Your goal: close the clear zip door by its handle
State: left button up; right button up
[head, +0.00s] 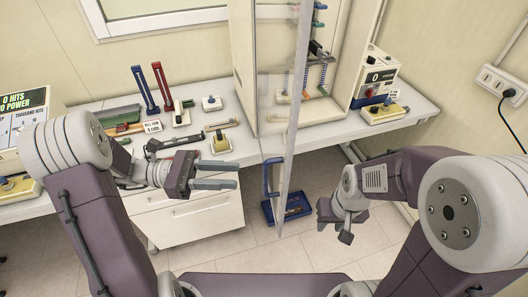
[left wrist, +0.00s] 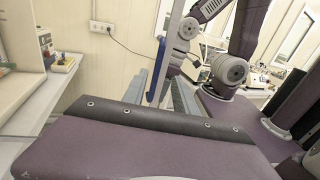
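The clear door (head: 277,95) stands swung out towards me from the cream cabinet, seen nearly edge-on in the head view. Its blue handle (head: 266,178) is a bar low on the door; it also shows upright in the left wrist view (left wrist: 156,72). My left gripper (head: 236,175) is open and empty, a short way left of the handle, with its fingers pointing right. In the left wrist view the handle appears beyond and between the fingers. My right gripper (head: 335,231) hangs low to the right of the door, pointing down, with its fingertips apart and nothing seen in it.
The cream cabinet (head: 350,50) stands on the white bench (head: 345,127). Bench tools include a red and a blue upright clamp (head: 162,86) and a yellow block (head: 220,142). White drawers (head: 200,218) sit below. A blue tray (head: 297,208) lies low beneath the door. Floor around it is clear.

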aim_at(266, 175)
pick_arm(q)
jog(key=d+p, duration=0.2)
jog(key=d, duration=0.7)
jog(key=shift+w+d+f, duration=0.1)
jog(key=shift+w+d, duration=0.05)
grip_shut()
dwell(1.1)
